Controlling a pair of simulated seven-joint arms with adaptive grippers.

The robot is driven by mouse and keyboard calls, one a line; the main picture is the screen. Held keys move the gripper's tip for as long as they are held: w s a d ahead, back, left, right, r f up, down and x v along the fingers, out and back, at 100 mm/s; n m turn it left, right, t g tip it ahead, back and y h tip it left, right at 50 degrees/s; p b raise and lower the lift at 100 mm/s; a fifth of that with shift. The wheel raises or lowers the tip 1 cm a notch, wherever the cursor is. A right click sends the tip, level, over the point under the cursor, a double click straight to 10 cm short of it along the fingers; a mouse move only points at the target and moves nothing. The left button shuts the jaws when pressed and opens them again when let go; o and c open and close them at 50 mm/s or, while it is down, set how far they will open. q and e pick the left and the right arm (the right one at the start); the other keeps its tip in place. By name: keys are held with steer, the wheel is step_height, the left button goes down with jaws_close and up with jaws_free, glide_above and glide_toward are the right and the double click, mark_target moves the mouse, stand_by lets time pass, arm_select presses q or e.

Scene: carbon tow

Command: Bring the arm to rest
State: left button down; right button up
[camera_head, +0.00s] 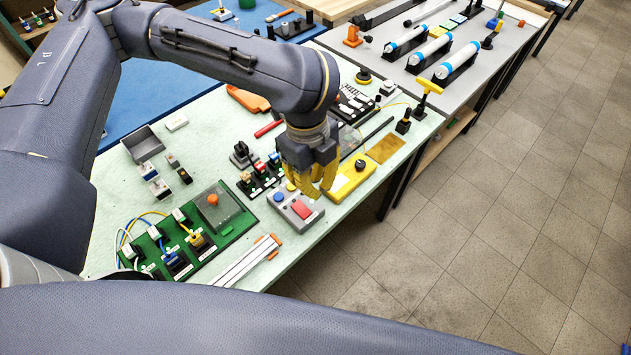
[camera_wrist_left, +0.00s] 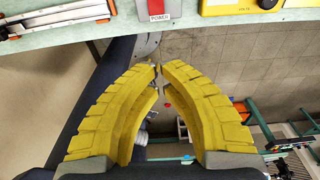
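My left arm comes in from the left over the pale green bench top (camera_head: 335,215). My left gripper (camera_head: 322,192), with yellow fingers, hangs near the bench's front edge, by a grey box with a red switch (camera_head: 302,209) and a yellow device (camera_head: 352,180). In the left wrist view the fingertips (camera_wrist_left: 159,70) meet with nothing held between them. They point over the bench edge, with the floor behind. A large grey-blue arm part of mine crosses the bottom of the head view. My right gripper is not in view.
A green board (camera_head: 228,222) with wired plugs lies left of the gripper. White rails (camera_head: 245,262) lie at the front edge. A second table (camera_head: 480,75) holds white rollers. The tiled floor (camera_head: 470,240) on the right is clear.

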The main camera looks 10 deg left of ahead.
arm_select(q)
steer(key=shift+f, duration=0.15)
glide_above(312, 219)
steer(key=shift+f, duration=5.05)
steer(key=shift+r, duration=0.1)
